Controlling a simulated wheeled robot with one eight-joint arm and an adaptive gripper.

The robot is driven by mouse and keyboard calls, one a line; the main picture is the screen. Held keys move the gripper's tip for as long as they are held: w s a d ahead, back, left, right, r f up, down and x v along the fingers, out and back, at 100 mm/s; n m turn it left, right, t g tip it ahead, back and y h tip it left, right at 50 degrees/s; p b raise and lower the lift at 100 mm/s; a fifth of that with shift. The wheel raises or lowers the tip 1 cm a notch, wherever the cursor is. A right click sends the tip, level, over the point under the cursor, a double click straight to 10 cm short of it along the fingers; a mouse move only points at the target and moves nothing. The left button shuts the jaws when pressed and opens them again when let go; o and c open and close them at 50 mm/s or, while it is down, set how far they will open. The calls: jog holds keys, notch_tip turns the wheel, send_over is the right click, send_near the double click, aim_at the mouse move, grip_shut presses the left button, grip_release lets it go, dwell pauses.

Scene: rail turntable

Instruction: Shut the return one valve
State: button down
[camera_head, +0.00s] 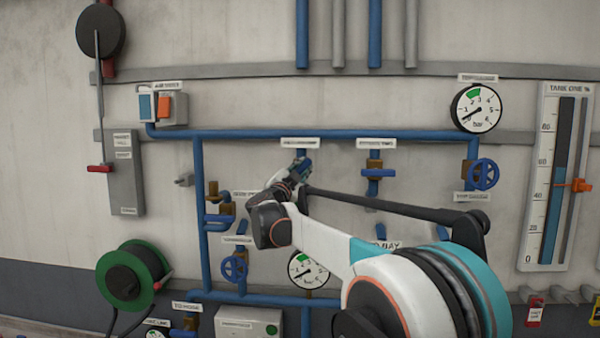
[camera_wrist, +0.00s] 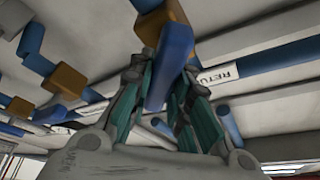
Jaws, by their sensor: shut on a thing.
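The return one valve is at the upper middle of the pipe wall, under a white label (camera_head: 300,143) too small to read surely. My gripper (camera_head: 300,168) is at this valve and hides most of it in the head view. In the wrist view my gripper (camera_wrist: 165,100) is shut on the valve's blue lever (camera_wrist: 167,70), which lies between the teal finger pads. The lever hangs from a brass body (camera_wrist: 160,20). A label beginning "RETU" (camera_wrist: 218,75) shows behind the right finger. I cannot tell how far the lever is turned.
A similar valve (camera_head: 376,172) with a level blue lever is just right. A brass valve (camera_head: 220,208) is lower left. A blue header pipe (camera_head: 250,134) runs above. A blue handwheel (camera_head: 482,174) and a gauge (camera_head: 476,108) are farther right. My arm covers the lower middle.

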jog(key=m+g, duration=0.1)
jog(key=m, duration=0.2)
jog(key=m+g+h, duration=0.1)
jog(key=m, duration=0.2)
jog(key=shift+d+f+p, duration=0.1)
jog(key=shift+f+p, duration=0.1)
jog(key=shift+p, duration=0.15)
jog(key=shift+f+m+g+p, duration=0.15)
jog(key=shift+m+g, duration=0.3)
jog(key=shift+m, duration=0.55)
jog(key=shift+f+m+g+p, duration=0.15)
jog(key=shift+m+g, duration=0.3)
jog(key=shift+m, duration=0.55)
jog(key=c, duration=1.5)
grip_release()
jog(key=shift+d, duration=0.1)
jog(key=shift+r, duration=0.1)
jog(key=v, duration=1.2)
